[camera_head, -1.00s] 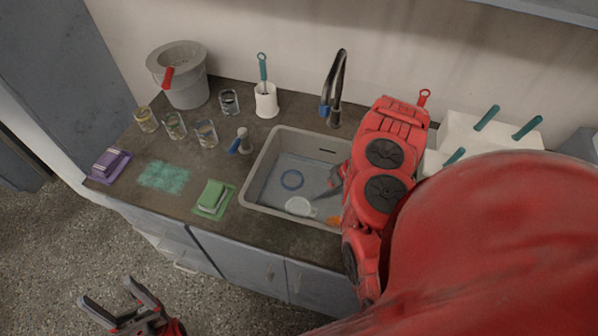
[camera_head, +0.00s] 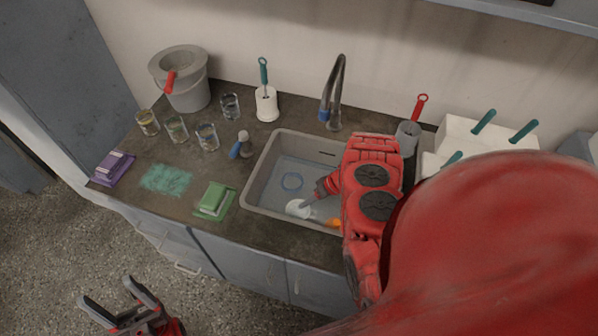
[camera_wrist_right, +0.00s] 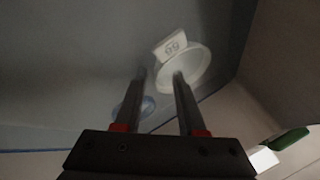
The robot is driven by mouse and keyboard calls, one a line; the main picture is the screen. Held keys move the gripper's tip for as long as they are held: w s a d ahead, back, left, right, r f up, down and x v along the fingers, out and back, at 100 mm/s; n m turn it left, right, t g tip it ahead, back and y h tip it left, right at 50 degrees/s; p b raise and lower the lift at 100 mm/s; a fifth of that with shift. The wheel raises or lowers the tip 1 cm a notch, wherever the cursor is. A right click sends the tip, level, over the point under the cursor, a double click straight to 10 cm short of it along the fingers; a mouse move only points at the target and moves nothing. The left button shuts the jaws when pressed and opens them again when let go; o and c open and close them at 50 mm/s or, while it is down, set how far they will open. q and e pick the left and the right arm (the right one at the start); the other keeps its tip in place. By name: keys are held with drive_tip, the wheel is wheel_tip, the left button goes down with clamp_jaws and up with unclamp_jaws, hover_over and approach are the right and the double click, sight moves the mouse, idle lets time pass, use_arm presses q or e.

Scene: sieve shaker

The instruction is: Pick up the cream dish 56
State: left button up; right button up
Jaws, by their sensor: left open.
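The cream dish 56 (camera_head: 297,208) lies in the sink near its front wall. In the right wrist view the round dish (camera_wrist_right: 198,72) shows a tab marked 56 on its rim. My right gripper (camera_head: 310,203) reaches down into the sink at the dish. In the wrist view the right gripper's fingers (camera_wrist_right: 159,74) are apart with nothing held between them, and one fingertip overlaps the dish's edge. I cannot tell whether it touches. My left gripper (camera_head: 112,305) is open and empty, low over the floor in front of the cabinets.
The sink (camera_head: 262,175) also holds a blue ring (camera_head: 292,181) and an orange thing (camera_head: 333,223), partly hidden by my right arm. A faucet (camera_head: 333,95) stands behind. A green sponge (camera_head: 213,196), glasses and a bucket (camera_head: 182,80) are on the counter at left.

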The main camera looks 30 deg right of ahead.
clamp_jaws()
idle(1.3)
